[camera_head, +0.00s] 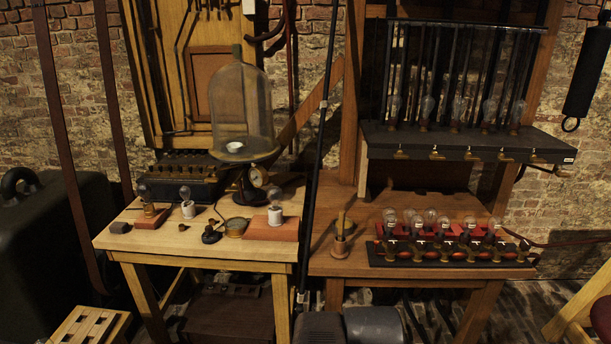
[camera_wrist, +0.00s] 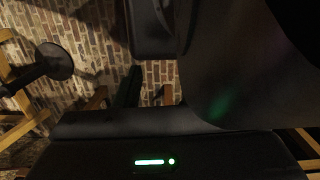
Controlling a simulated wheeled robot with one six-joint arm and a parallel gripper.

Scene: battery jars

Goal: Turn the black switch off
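Several small black parts could be the black switch, and I cannot tell for certain which one it is. On the brown table (camera_head: 350,264), a black board (camera_head: 455,259) carries a row of brass and black fittings in front of several bulbs. No gripper fingers can be made out in either view. The wrist view shows large dark shapes, apparently my own body, with a green light. Nothing held is visible.
A glass bell jar (camera_head: 240,100) stands at the back of the pale table. Bulbs on bases (camera_head: 276,229) stand near its front. A dark shelf (camera_head: 465,143) with brass taps overhangs the brown table. A black case (camera_head: 50,250) stands at left. A brick wall (camera_wrist: 160,75) is behind.

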